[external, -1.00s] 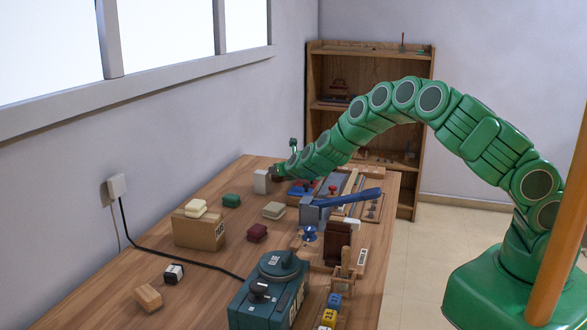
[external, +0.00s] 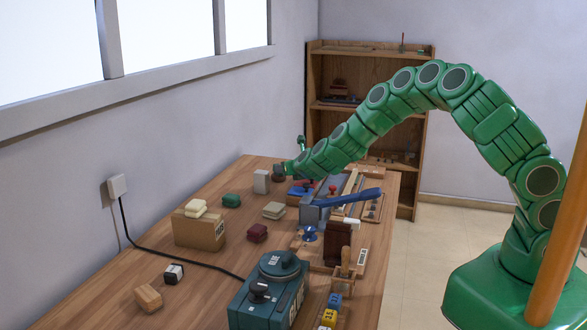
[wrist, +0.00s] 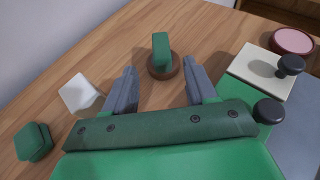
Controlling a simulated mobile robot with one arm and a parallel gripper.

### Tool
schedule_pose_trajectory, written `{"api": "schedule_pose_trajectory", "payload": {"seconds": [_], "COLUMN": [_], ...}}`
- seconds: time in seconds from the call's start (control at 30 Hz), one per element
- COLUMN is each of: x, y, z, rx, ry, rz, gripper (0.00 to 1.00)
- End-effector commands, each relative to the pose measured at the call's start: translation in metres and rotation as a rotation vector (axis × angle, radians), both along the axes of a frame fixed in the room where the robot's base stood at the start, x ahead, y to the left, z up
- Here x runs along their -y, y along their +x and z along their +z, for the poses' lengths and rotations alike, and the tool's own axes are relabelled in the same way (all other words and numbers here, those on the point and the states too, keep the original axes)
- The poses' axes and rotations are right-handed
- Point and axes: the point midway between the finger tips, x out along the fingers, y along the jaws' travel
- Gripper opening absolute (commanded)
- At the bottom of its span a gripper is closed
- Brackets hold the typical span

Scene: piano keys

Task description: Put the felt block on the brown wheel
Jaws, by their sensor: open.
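A green block (wrist: 161,47), which looks like the felt block, stands upright on a round brown wheel (wrist: 163,72) in the wrist view. My gripper (wrist: 161,75) is open, with its grey fingers apart to the left and right of the wheel and nothing between them that it grips. In the external view, the end of my gripper (external: 287,169) is at the far part of the table, beside the small brown wheel (external: 279,173). The block is hard to make out there against my green arm.
A white block (wrist: 80,93) and another green block (wrist: 33,141) lie to the left. A cream plate (wrist: 258,66) with a black knob and a pink round dish (wrist: 292,40) are at right. Levers and boxes crowd the near table (external: 205,285). Wood behind the wheel is clear.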

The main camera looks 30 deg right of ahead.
Motion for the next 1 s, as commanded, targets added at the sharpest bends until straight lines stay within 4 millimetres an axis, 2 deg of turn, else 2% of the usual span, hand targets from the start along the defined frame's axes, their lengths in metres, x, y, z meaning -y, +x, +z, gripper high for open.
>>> {"api": "schedule_pose_trajectory", "payload": {"seconds": [0.5,1.0], "x": [-0.001,-0.003], "y": [-0.044,-0.051], "z": [0.018,0.027], "rx": [-0.002,-0.001], "ry": [0.004,-0.006], "rz": [0.002,0.02], "gripper": [0.56,0.56]}}
